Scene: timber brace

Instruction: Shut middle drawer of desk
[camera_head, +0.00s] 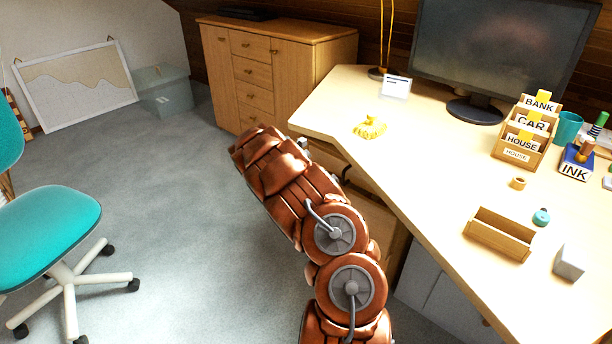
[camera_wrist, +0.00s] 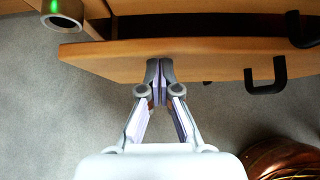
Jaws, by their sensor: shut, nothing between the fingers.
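The light wooden desk (camera_head: 440,215) fills the right of the head view. Its wooden drawer fronts (camera_head: 368,205) are partly visible below the desktop, mostly hidden behind my arm. In the wrist view, a wooden drawer front (camera_wrist: 215,62) with a black handle (camera_wrist: 265,76) spans the picture and appears to stick out. My gripper (camera_wrist: 160,70) is shut and empty, its fingertips at this drawer front, left of the handle. They look touching or very close; I cannot tell which. In the head view my gripper is mostly hidden by my arm.
Another black handle (camera_wrist: 300,30) shows behind the drawer front. A teal chair (camera_head: 50,225) stands at left; a wooden cabinet (camera_head: 270,65) stands at the back. Grey floor (camera_head: 180,210) between them is clear. A monitor (camera_head: 500,45) and a small wooden tray (camera_head: 500,236) are on the desk.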

